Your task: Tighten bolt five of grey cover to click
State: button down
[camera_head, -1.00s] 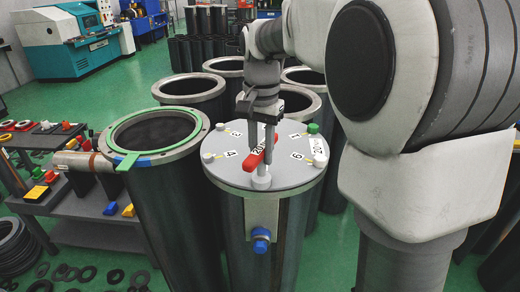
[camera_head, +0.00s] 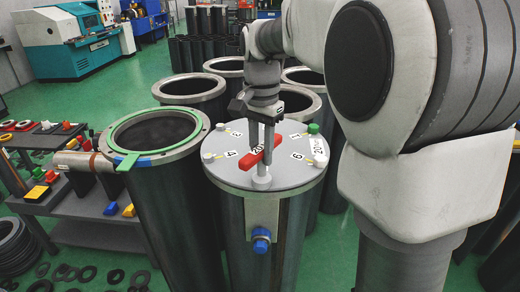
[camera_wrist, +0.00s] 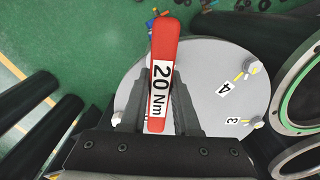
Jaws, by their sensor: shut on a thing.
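The grey cover (camera_head: 225,175) lies on top of a dark flanged cylinder (camera_head: 290,220). It has printed numbers, and 1, 3, 4 and 6 are readable. Its bolt at 1 has a green cap (camera_head: 314,128); the bolts at 4 (camera_head: 208,157) and 6 (camera_head: 320,160) look pale. My gripper (camera_head: 262,147) is shut on the red handle of a 20 Nm wrench (camera_head: 272,146), also seen in the wrist view (camera_wrist: 164,45).
An open cylinder with a green ring (camera_head: 118,133) stands close at left. More open cylinders (camera_head: 195,86) stand behind. A blue-capped fitting (camera_head: 261,240) juts from the cylinder's front. A dark bench (camera_head: 85,205) with coloured parts is at far left.

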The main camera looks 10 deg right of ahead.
dwell(0.3)
jog(key=shift+r+p, duration=2.95)
jog(key=shift+r, duration=0.25)
